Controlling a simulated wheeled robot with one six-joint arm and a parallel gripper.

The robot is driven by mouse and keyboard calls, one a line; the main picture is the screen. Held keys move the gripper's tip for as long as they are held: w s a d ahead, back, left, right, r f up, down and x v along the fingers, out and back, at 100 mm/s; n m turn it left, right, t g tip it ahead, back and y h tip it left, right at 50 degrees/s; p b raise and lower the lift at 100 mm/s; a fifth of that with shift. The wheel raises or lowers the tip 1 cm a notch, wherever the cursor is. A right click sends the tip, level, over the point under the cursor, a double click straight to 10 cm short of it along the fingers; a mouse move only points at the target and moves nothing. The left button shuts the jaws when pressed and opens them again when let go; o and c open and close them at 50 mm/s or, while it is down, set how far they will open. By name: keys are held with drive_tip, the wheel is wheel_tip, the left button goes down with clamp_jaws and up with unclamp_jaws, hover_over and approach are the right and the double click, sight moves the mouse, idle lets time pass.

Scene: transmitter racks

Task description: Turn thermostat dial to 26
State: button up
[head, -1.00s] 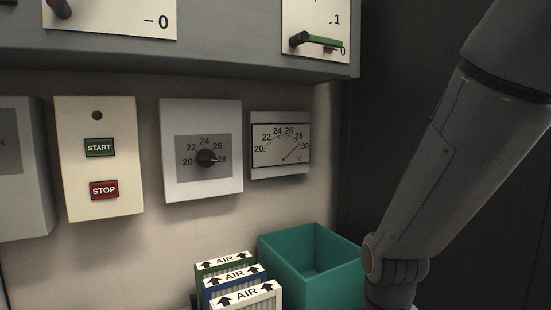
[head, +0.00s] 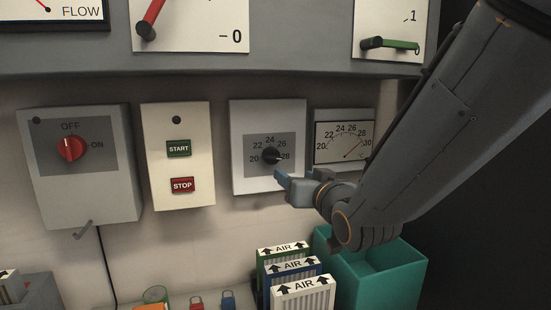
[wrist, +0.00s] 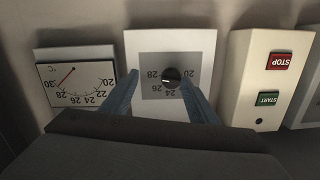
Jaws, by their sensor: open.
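The thermostat dial (head: 270,155) is a black round knob on a grey scale marked 20 to 28, on a white box (head: 238,180). Its pointer is toward 28. In the wrist view the dial (wrist: 171,77) appears upside down. My gripper (head: 281,180) is in front of the box, just below and right of the dial. In the wrist view its two blue fingers (wrist: 160,80) are spread, with the knob between their lines of sight. They look apart from the knob; the exact gap in depth cannot be told.
A thermometer gauge (head: 345,128) hangs right of the thermostat, its needle near 30. A START/STOP box (head: 178,120) and a red OFF/ON switch (head: 71,147) are left. Below stand AIR filters (head: 303,292) and a teal bin (head: 392,290). A grey cabinet edge (head: 290,65) overhangs above.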

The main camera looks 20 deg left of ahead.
sight(274, 159)
drive_tip(key=shift+t+y, duration=0.3)
drive_tip(key=shift+y, duration=0.3)
drive_tip(key=shift+w+a+r+p, duration=0.35)
drive_tip(key=shift+w+a+p, duration=0.1)
drive_tip(key=shift+w+a, duration=0.6)
drive_tip(key=shift+w+a+r+p, duration=0.4)
drive_tip(key=shift+w+a, duration=0.4)
drive_tip(key=shift+a, duration=0.35)
drive_tip(key=shift+w+a+r+p, duration=0.35)
drive_tip(key=shift+w+a+p, duration=0.1)
drive_tip(key=shift+w+a, duration=0.6)
drive_tip(key=shift+s, duration=0.1)
drive_tip(key=c, duration=1)
